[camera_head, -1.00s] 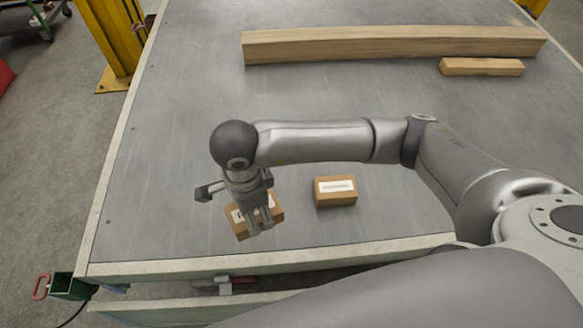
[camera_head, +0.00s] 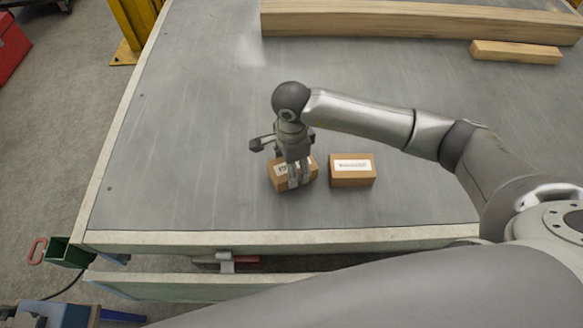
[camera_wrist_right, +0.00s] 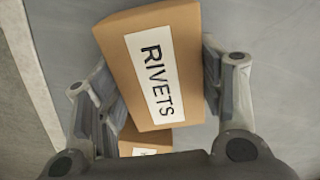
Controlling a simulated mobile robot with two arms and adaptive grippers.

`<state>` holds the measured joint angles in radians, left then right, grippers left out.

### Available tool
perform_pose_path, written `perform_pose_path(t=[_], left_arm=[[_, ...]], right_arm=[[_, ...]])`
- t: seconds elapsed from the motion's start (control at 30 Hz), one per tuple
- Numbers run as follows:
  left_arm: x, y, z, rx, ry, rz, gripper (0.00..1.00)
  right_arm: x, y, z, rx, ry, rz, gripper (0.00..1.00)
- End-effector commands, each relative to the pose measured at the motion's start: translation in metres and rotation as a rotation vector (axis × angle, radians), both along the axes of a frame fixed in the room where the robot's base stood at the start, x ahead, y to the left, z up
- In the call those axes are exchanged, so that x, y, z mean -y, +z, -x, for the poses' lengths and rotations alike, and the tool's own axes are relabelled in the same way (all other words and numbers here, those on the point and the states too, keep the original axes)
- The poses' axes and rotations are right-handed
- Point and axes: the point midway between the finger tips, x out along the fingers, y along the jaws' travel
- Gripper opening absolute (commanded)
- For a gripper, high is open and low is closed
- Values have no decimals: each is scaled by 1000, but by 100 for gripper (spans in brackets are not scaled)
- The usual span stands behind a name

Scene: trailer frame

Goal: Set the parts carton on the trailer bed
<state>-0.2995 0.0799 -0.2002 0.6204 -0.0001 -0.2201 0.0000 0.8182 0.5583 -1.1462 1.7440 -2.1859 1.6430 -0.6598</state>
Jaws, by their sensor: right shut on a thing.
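The brown parts carton (camera_head: 279,182) is in my right gripper (camera_head: 298,180), over the near part of the grey trailer bed (camera_head: 200,130). In the right wrist view the carton (camera_wrist_right: 190,40) has a white label reading RIVETS, and the fingers stand on either side of it. The gripper is shut on it, pointing down. The carton is slightly turned; I cannot tell whether its underside touches the bed. My left gripper is not in view.
A second brown carton (camera_head: 352,180) with a white label stands on the bed just right of the held one. A long timber beam (camera_head: 420,22) and a short wood block (camera_head: 515,52) lie farther back. The bed's left side is clear.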

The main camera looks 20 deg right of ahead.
Motion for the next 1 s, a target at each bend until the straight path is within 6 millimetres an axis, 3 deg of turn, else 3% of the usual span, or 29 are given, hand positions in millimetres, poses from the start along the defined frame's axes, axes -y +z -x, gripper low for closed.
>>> perform_pose_path(t=[0.4, 0.43, 0.57, 1.0], left_arm=[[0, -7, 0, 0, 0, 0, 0], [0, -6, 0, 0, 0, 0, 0], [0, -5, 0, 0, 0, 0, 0], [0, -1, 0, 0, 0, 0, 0]], right_arm=[[0, -8, -1, 5, 0, -2, 29], [0, -7, -1, 4, -1, -1, 65], [0, -7, -1, 3, -1, 0, 82], [0, -3, -1, 3, -1, 0, 84]])
